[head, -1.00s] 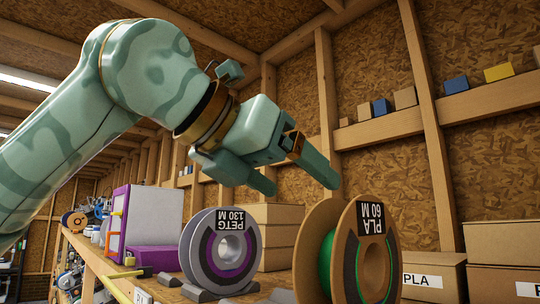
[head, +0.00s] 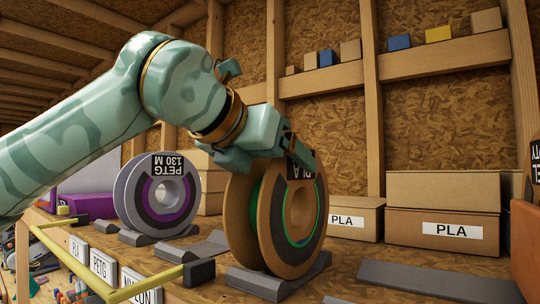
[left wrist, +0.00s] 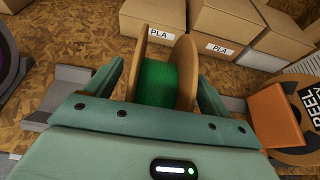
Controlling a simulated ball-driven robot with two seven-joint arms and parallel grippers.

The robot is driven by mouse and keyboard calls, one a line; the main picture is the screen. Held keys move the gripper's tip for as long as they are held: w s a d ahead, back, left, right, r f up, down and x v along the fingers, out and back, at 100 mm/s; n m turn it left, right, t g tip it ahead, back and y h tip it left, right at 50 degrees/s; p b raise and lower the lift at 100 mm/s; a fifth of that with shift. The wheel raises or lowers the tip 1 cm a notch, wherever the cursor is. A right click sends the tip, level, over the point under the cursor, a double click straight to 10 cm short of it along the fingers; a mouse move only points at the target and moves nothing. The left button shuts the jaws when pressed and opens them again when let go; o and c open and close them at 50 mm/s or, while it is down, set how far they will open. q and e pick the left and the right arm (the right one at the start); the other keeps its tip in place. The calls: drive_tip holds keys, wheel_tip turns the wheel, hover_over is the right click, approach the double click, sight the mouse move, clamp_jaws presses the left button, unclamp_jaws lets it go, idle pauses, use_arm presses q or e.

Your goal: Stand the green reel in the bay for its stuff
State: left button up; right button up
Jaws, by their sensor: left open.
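The green reel (head: 256,225) has cardboard-brown flanges, green filament and a black "PLA 60 M" label. It stands upright between grey wedge blocks (head: 265,284) on the bench. My left gripper (head: 283,150) is at the reel's top, partly covering the label. In the left wrist view, its open fingers lie on either side of the reel (left wrist: 158,82), with the green winding between them. I cannot tell whether they touch the flanges. Bay labels PLA (head: 76,250), PETG (head: 101,265) and a partly hidden NYLON (head: 142,293) line the front edge. My right gripper is out of view.
A grey and purple PETG reel (head: 133,200) stands to the left. Cardboard boxes (head: 443,192) are behind on the right. A yellow rail (head: 75,257) runs along the front. Grey strips (head: 420,283) lie right of the green reel; an orange block (left wrist: 276,117) and another reel are farther right.

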use_arm(q)
drive_tip(key=c, duration=1.4)
drive_tip(key=shift+r+p, duration=1.25)
drive_tip(key=shift+r, duration=0.6)
drive_tip(key=shift+s+a+f+b, duration=0.1)
drive_tip(key=shift+s+a+b, duration=0.05)
drive_tip(key=shift+s+b, duration=0.15)
drive_tip(key=s+a+b, duration=0.6)
drive_tip(key=s+a, duration=0.5)
drive_tip(key=s, duration=0.4)
drive_tip(key=shift+s+a, duration=0.25)
drive_tip(key=shift+s, duration=0.1)
